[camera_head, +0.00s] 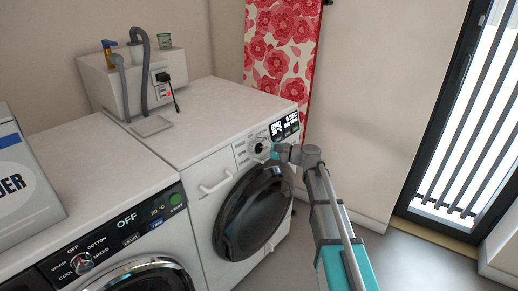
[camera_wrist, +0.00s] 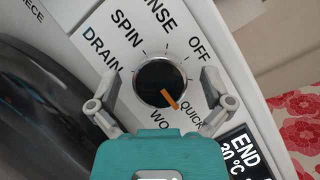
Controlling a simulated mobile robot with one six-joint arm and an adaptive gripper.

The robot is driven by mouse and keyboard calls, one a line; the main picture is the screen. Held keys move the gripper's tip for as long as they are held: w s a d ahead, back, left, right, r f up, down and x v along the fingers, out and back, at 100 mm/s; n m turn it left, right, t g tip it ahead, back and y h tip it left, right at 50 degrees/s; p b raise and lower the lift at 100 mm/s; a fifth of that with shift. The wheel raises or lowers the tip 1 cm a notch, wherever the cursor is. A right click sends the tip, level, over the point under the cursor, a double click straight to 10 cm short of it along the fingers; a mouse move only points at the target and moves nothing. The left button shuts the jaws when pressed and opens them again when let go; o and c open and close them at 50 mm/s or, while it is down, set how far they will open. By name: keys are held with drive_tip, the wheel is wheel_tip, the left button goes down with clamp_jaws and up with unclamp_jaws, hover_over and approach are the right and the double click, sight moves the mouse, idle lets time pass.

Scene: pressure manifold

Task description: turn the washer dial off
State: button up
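The washer (camera_head: 205,185) is the right-hand white machine. Its round black dial (camera_wrist: 160,83) has an orange pointer and shows centrally in the wrist view. The pointer aims between the QUICK and WO... labels, the second partly hidden by my gripper. The OFF label (camera_wrist: 200,49) is at the dial's upper right in that view.
The washer's lit display (camera_wrist: 240,150) reads END and 30°C. A second machine (camera_head: 110,245) with its own dial and an OFF display stands at left. A floral cloth (camera_head: 283,45) hangs behind. Floor at right is clear.

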drive_tip(key=c, duration=1.1)
drive_tip(key=shift+d, duration=0.15)
drive_tip(key=shift+a, duration=0.2)
